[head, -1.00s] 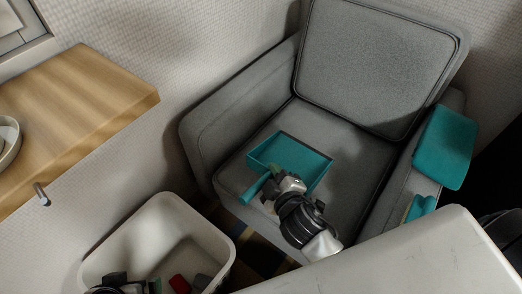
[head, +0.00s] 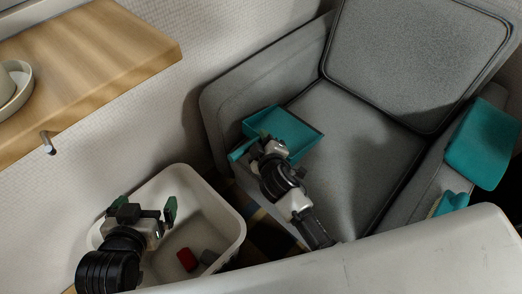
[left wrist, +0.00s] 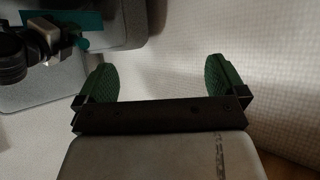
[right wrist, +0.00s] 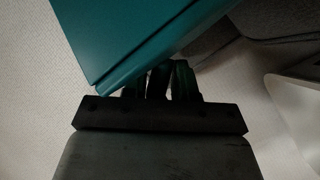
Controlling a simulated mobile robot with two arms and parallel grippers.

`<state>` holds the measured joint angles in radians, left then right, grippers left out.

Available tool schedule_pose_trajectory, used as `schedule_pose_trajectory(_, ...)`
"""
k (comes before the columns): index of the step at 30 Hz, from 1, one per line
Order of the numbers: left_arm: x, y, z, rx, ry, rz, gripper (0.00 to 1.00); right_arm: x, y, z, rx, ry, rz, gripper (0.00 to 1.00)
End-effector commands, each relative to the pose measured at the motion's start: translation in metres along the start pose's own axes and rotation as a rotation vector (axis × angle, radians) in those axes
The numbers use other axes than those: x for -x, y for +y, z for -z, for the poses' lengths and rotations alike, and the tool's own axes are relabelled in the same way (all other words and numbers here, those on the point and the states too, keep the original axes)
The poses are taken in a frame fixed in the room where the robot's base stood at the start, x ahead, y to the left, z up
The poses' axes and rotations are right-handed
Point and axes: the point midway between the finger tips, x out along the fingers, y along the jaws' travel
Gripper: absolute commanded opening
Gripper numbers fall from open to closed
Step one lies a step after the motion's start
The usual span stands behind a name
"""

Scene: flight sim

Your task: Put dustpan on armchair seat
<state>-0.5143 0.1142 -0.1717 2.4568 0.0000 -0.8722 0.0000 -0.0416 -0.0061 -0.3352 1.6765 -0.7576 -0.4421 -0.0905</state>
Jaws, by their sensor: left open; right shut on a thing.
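The teal dustpan (head: 292,132) is in the head view, at the left front part of the grey armchair seat (head: 352,128), beside the left armrest. I cannot tell whether it touches the seat. My right gripper (head: 262,150) is shut on the dustpan's handle. In the right wrist view the dustpan (right wrist: 135,35) fills the top, just beyond the nearly closed fingers (right wrist: 160,82). My left gripper (head: 146,208) is open and empty above the white bin. Its green fingers (left wrist: 160,80) stand wide apart in the left wrist view.
The white bin (head: 237,222) holds small red and grey items. A wooden shelf (head: 110,50) with a bowl (head: 14,90) is at the upper left. A teal thing (head: 482,145) and a smaller teal item (head: 452,203) lie at the right armrest. A white surface edge (head: 430,245) crosses the front.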

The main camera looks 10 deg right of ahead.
Motion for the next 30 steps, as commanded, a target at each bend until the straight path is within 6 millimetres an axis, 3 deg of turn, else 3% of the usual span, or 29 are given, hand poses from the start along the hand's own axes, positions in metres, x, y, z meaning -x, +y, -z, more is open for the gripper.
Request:
schedule_pose_trajectory(11, -0.005, 0.004, 0.027, 0.000, 0.200, -0.012, 1.00, -0.008, -0.011, -0.007, 0.000, 0.001, 0.000, 0.00)
schedule_pose_trajectory(21, 0.004, 0.013, 0.072, 0.004, 0.556, -0.033, 1.00, -0.014, -0.030, -0.023, 0.001, 0.000, 0.000, 0.00)
schedule_pose_trajectory(30, 0.008, 0.014, 0.081, 0.005, 0.620, -0.037, 1.00, -0.015, -0.032, -0.025, -0.001, 0.001, 0.000, 0.00)
